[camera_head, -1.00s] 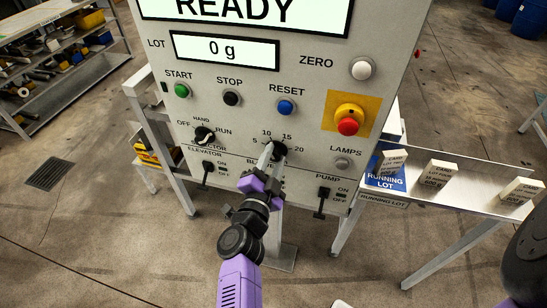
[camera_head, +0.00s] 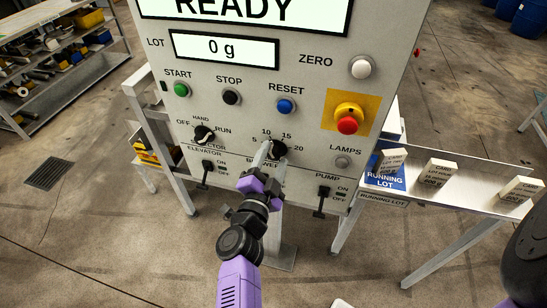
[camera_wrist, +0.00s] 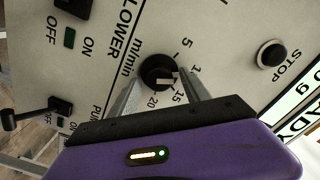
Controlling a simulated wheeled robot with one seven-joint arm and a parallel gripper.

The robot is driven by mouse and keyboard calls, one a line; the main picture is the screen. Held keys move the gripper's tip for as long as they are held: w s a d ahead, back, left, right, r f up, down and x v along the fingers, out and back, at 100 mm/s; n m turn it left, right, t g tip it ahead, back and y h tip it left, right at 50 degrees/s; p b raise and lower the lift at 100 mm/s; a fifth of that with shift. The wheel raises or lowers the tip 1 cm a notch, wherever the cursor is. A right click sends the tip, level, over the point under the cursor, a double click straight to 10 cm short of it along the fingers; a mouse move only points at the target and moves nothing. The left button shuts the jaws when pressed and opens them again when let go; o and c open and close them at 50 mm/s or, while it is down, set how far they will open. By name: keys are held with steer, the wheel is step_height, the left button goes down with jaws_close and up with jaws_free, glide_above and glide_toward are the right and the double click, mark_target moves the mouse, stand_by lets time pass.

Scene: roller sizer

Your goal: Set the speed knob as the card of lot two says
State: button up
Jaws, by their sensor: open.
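The speed knob (camera_wrist: 157,72) is a round black dial with a white mark on the grey panel, marked 5, 10, 15 and 20 m/min. Its mark seems to point between 10 and 15 in the wrist view. My gripper (camera_head: 271,151) is open, with one finger on each side of the knob. I cannot tell whether the fingers touch it. In the head view my fingers partly cover the knob (camera_head: 279,149). Three white cards stand at the right: one by the blue running lot mark (camera_head: 393,160), a middle one (camera_head: 438,172) and a far right one (camera_head: 521,190). Their small print is mostly unreadable.
The selector knob (camera_head: 204,135) and the elevator switch (camera_head: 208,168) are left of my gripper. The pump switch (camera_head: 323,198) is lower right. The red emergency button (camera_head: 348,125) sits up right. The display (camera_head: 226,50) reads 0 g.

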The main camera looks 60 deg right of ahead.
steer(key=b+v, duration=0.1)
steer(key=v, duration=0.6)
steer(key=shift+a+b, duration=0.2)
steer(key=shift+b, duration=0.2)
steer(key=shift+s, duration=0.1)
steer(key=s+a+n+t+y, duration=0.4)
steer(key=s+a+n+y, duration=0.2)
steer(key=s+n, duration=0.5)
steer(key=s+a+n+t+y, duration=0.4)
steer(key=s+a+n+y, duration=0.3)
steer(key=s+n+y, duration=0.4)
steer(key=shift+a+r+n+t, duration=0.3)
steer(key=shift+r+n, duration=0.05)
steer(key=shift+n, duration=0.65)
